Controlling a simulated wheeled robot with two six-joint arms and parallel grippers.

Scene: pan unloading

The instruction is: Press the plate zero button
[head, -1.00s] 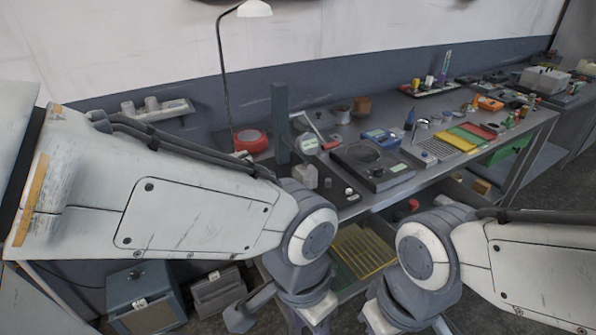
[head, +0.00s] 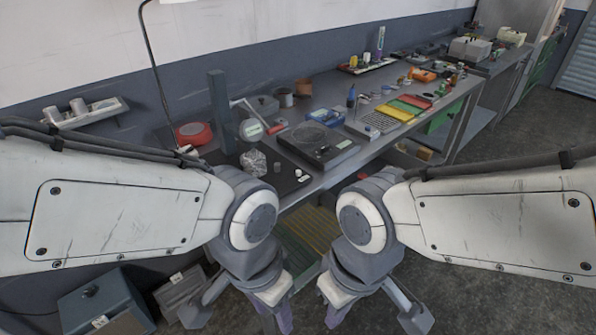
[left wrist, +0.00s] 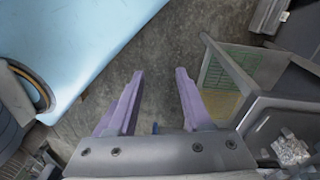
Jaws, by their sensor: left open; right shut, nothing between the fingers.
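A black square device with a round plate (head: 318,141) stands on the bench, right of centre in the head view. A pale label shows on its front right edge. I cannot make out a zero button at this size. My left gripper (head: 272,316) hangs low in front of the bench, apart from the device. The left wrist view shows its purple fingers (left wrist: 158,100) open and empty above the floor. My right gripper (head: 335,316) hangs beside it at the lower edge, shut and empty, its tips partly cut off. Both are well below and nearer than the device.
A crumpled silvery lump (head: 254,163) and small white pieces lie on a dark mat left of the device. A grey post (head: 219,110), a lamp and a red round item (head: 194,134) stand further left. Coloured trays (head: 411,107) lie to the right. Floor is clear at right.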

